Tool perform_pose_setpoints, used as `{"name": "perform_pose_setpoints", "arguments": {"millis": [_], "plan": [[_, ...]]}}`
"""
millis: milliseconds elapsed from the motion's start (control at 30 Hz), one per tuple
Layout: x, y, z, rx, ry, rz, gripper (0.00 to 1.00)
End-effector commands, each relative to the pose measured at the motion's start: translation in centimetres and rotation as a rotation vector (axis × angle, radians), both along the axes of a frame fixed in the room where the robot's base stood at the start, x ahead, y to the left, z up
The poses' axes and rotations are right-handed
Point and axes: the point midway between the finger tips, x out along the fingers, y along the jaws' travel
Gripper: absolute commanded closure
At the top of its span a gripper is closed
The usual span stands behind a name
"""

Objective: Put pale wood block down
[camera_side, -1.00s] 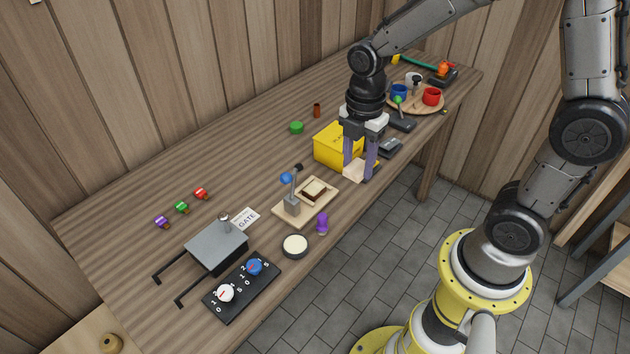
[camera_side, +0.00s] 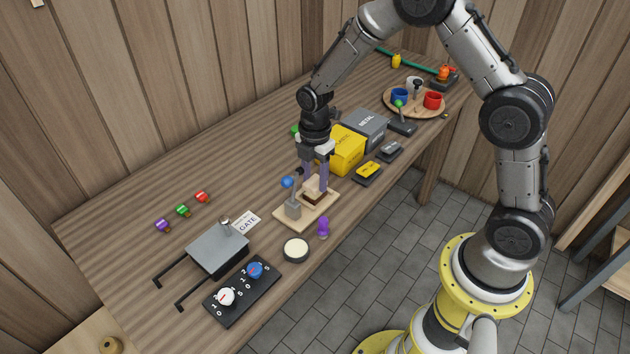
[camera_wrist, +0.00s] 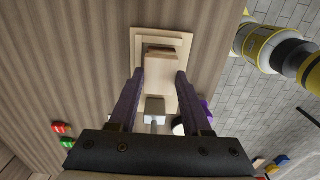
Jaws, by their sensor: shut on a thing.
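The pale wood block (camera_side: 316,186) is between the fingertips of my gripper (camera_side: 316,190), which is shut on it. It is low over the small dark-edged square piece (camera_side: 313,198) on a pale wooden board (camera_side: 286,219). My fingers partly hide the block and the piece, and I cannot tell whether they touch. In the wrist view, my gripper (camera_wrist: 161,73) has the block (camera_wrist: 161,76) between its purple fingers, above the board (camera_wrist: 146,36).
A purple figure (camera_side: 323,228) and a round white-topped dish (camera_side: 295,250) stand in front. A yellow box (camera_side: 345,150) is to the right.

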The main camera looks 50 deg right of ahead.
Motion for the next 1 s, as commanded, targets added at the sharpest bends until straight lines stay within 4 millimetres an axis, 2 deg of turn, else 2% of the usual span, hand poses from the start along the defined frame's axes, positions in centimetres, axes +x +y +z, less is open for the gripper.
{"name": "perform_pose_setpoints", "arguments": {"millis": [100, 467, 500, 633, 667, 1000], "plan": [[-0.05, 0.00, -1.33, 0.000, 0.002, 0.000, 1.00], [-0.03, 0.00, -1.64, 0.000, 0.000, 0.000, 1.00], [-0.01, 0.00, -1.66, 0.000, -0.001, 0.000, 0.48], [-0.02, 0.00, -1.63, 0.000, -0.001, 0.000, 0.25], [-0.02, 0.00, -1.63, 0.000, 0.000, 0.000, 0.22], [-0.01, 0.00, -1.30, 0.000, -0.001, 0.000, 0.22]]}}
